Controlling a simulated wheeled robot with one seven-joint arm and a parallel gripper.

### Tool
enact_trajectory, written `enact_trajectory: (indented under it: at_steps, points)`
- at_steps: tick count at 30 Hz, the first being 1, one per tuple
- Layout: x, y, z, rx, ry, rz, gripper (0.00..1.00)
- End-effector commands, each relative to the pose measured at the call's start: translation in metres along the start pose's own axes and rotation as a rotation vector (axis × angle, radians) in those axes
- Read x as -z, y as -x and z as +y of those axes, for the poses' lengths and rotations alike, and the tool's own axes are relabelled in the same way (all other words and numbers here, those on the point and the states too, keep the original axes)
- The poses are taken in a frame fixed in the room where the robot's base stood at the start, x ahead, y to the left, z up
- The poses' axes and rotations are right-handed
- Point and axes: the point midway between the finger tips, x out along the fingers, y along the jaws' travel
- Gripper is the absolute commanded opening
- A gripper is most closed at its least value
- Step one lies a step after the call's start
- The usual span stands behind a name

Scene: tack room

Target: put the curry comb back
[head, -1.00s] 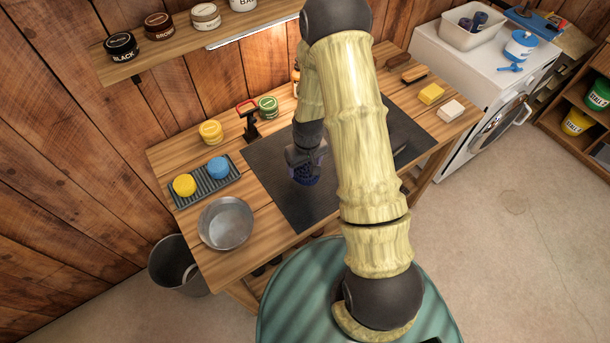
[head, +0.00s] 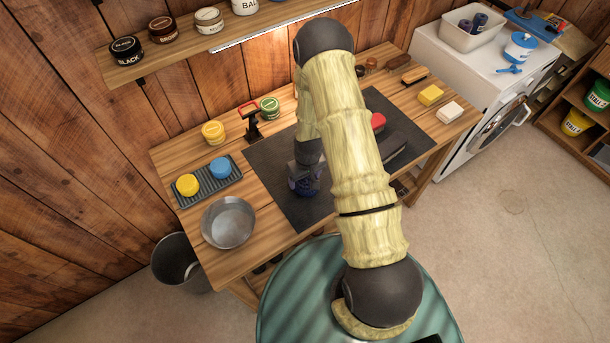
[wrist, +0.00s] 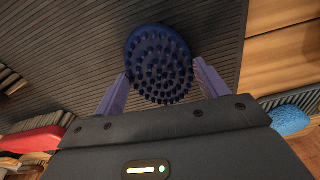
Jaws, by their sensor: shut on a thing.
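The curry comb (wrist: 160,65) is a dark blue oval with rubbery nubs. In the wrist view it sits between the two fingers of my gripper (wrist: 160,84), which is shut on it, nubs facing the camera. In the head view the comb (head: 305,188) shows as a dark blue patch under my gripper (head: 304,176), over the left part of the dark ribbed mat (head: 270,160). I cannot tell whether the comb touches the mat.
A grey tray with yellow and blue sponges (head: 187,184) and a metal bowl (head: 228,222) lie left of the mat. A red-topped object (head: 378,121) and a dark long brush (head: 405,152) are on the mat's right.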

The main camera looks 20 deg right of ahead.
Motion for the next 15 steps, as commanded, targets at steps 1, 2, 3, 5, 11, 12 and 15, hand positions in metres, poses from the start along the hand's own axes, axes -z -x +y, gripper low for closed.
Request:
enact_trajectory:
  at_steps: [1, 2, 3, 5, 11, 12, 15]
  points:
    - [0.0004, -0.0002, 0.0002, -0.001, 0.000, 0.001, 0.34]
    - [0.0005, -0.0003, 0.0003, -0.001, 0.000, 0.002, 0.34]
    - [0.0005, -0.0003, 0.0003, -0.001, 0.000, 0.002, 0.34]
    - [0.0005, -0.0003, 0.0003, -0.001, 0.000, 0.002, 0.34]
    - [0.0002, -0.0022, 0.0003, -0.001, 0.000, 0.001, 0.81]
    - [0.0001, -0.0021, 0.0003, -0.001, 0.000, 0.001, 0.89]
    - [0.0001, -0.0021, 0.0003, -0.001, 0.000, 0.001, 0.95]
